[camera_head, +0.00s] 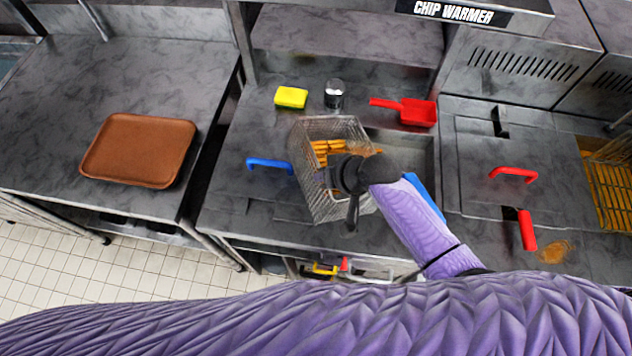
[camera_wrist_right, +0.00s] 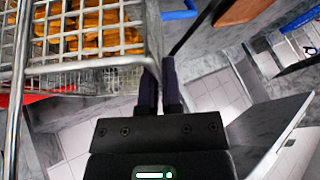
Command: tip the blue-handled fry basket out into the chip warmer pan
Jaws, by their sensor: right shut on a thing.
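The wire fry basket (camera_head: 312,190) is in the middle of the head view, over the counter and the left part of the chip warmer pan (camera_head: 422,158). Golden chips show inside it, and also in the wrist view (camera_wrist_right: 90,32). A blue handle (camera_head: 425,195) shows partly behind my right forearm. My right gripper (camera_head: 352,195) is shut at the basket's near right side. In the wrist view its fingers (camera_wrist_right: 160,88) are close together against the basket's corner (camera_wrist_right: 152,40); the exact grip is hidden. My left gripper is not in view.
A blue lid handle (camera_head: 270,163) is left of the basket. A yellow sponge (camera_head: 291,96), a metal shaker (camera_head: 334,95) and a red scoop (camera_head: 417,112) stand behind. A brown tray (camera_head: 138,150) lies on the left counter. Red handles (camera_head: 513,173) are at right.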

